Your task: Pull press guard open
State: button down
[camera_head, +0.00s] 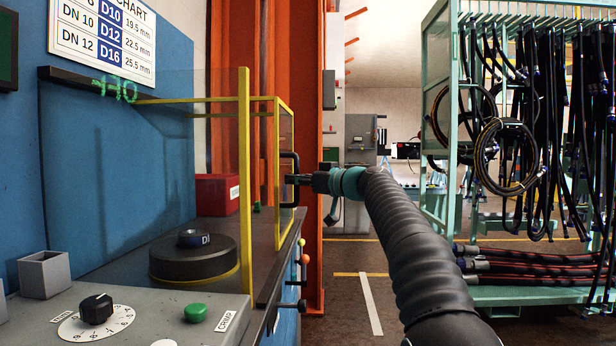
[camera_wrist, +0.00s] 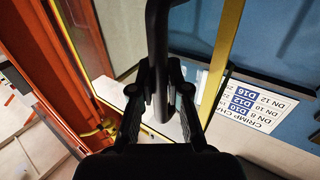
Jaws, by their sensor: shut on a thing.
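The press guard (camera_head: 244,170) is a clear panel in a yellow frame, standing over the press bench. Its black bar handle (camera_head: 289,165) is on the side facing the aisle. My gripper (camera_head: 297,179) reaches in from the right and is shut on this handle. In the wrist view, the handle (camera_wrist: 157,40) runs down between the fingers of my gripper (camera_wrist: 160,95), and a yellow frame bar (camera_wrist: 225,55) shows to its right. Inside the guarded space is a round black die (camera_head: 194,258). The fingertips are small in the head view.
The control panel (camera_head: 130,315) with a dial and a green button (camera_head: 195,312) is in the near left. An orange column (camera_head: 312,250) stands just behind the handle. A hose rack (camera_head: 530,295) fills the right. Open floor (camera_head: 350,300) lies between bench and rack.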

jog(key=shift+w, duration=0.2)
jog(key=c, duration=1.1)
grip_release()
jog(key=shift+c, duration=0.2)
jog(key=shift+s, duration=0.1)
jog(key=v, duration=1.2)
jog(key=shift+a, duration=0.1)
